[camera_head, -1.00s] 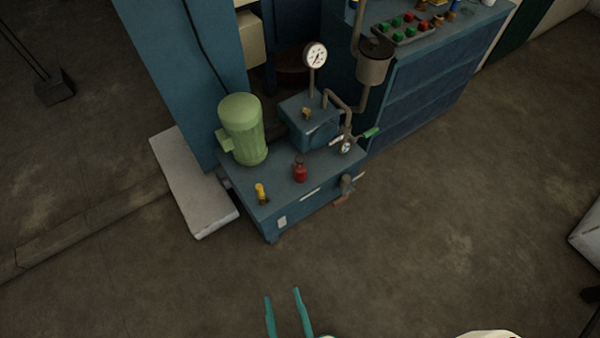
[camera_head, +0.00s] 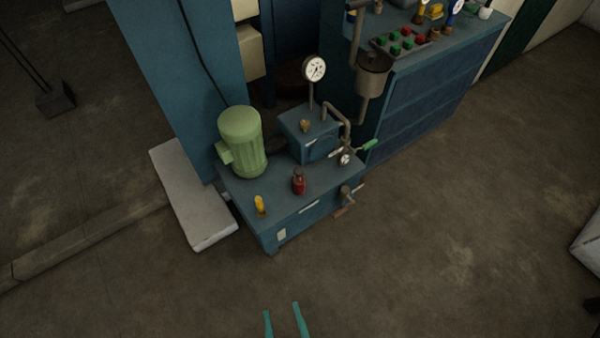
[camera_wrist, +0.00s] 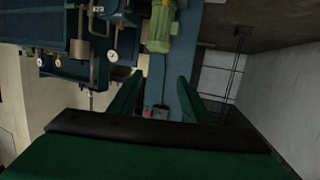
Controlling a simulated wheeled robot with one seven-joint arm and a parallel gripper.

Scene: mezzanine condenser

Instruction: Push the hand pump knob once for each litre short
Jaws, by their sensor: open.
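The blue pump unit (camera_head: 287,207) stands on the floor in the head view. On its top are a red knob-like fitting (camera_head: 299,182) and a yellow-topped one (camera_head: 260,205); I cannot tell which is the hand pump knob. A green-handled lever (camera_head: 368,145) sits at its right rear beside a small gauge (camera_head: 345,160). A larger round gauge (camera_head: 314,69) stands above the rear block; its reading is too small to make out. My gripper (camera_head: 285,320) is open and empty, in front of the unit and apart from it. Its fingers also show in the wrist view (camera_wrist: 157,98).
A green motor (camera_head: 242,142) stands on the unit's left rear. A pale slab (camera_head: 194,200) lies on the floor at left. A blue cabinet (camera_head: 425,100) with a button panel (camera_head: 403,41) stands behind right.

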